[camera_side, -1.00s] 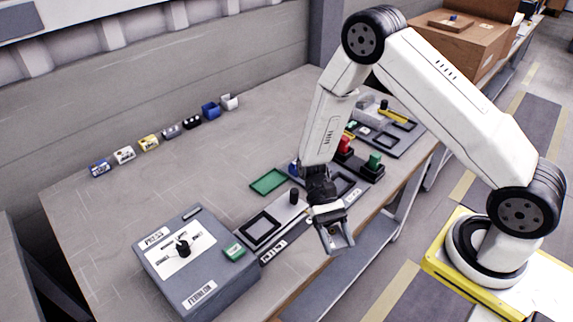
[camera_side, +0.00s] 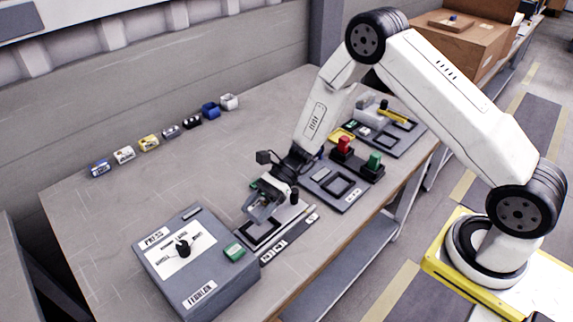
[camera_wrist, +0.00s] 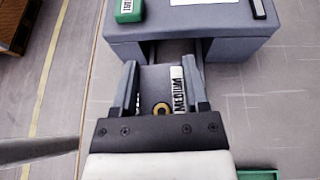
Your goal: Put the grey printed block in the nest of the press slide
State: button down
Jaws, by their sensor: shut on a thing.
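My gripper (camera_side: 262,208) is shut on a grey block. In the wrist view the block (camera_wrist: 156,84) sits between the two fingers (camera_wrist: 160,72), with a white printed label reading MEDIUM on its right side and a brass-coloured ring near the palm. In the side view the gripper is over the press slide (camera_side: 278,236), beside the press box. The slide's dark-rimmed nest is partly hidden beneath the gripper. I cannot tell whether the block touches the nest.
The grey press box (camera_side: 160,275) stands just left, with a black knob and a green button (camera_side: 234,252). A dark fixture plate (camera_side: 325,190) and a red and green button box (camera_side: 365,168) lie right. Several small coloured blocks (camera_side: 149,143) line the back.

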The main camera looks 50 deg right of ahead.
aim_at(257, 231)
jog(key=shift+w+r+m+t, duration=0.1)
jog(key=shift+w+m+t, duration=0.35)
jog(key=shift+w, duration=0.25)
jog(key=shift+f, duration=0.2)
jog(key=shift+f, duration=3.1)
grip_release()
jog(key=shift+d, duration=0.1)
